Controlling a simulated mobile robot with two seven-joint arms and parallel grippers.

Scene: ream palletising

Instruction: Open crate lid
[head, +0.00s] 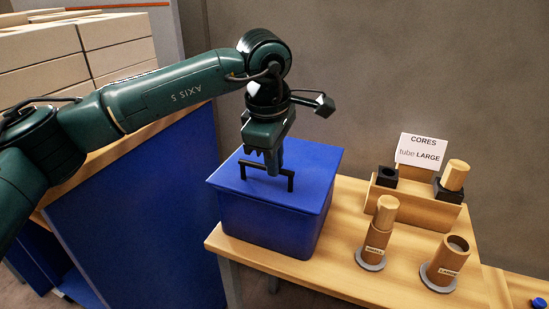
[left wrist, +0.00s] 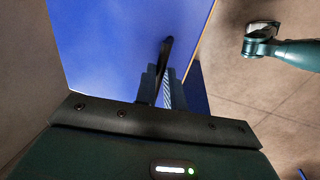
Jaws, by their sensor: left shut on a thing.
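A blue crate (head: 262,226) stands on the wooden table, with its flat blue lid (head: 313,169) on top. The lid has a black bar handle (head: 290,182). My left gripper (head: 273,168) is above the lid and shut on the handle. In the left wrist view the fingers (left wrist: 162,90) close around the dark handle (left wrist: 166,52), with the blue lid (left wrist: 105,40) behind. The lid appears to lie flat on the crate. My right gripper does not show clearly enough to read.
Right of the crate on the wooden table (head: 330,250) stand two tubes, one small (head: 380,228) and one large (head: 447,262). Behind them is a wooden rack (head: 418,203) with a sign (head: 420,151). Stacked cartons (head: 80,50) fill the back left.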

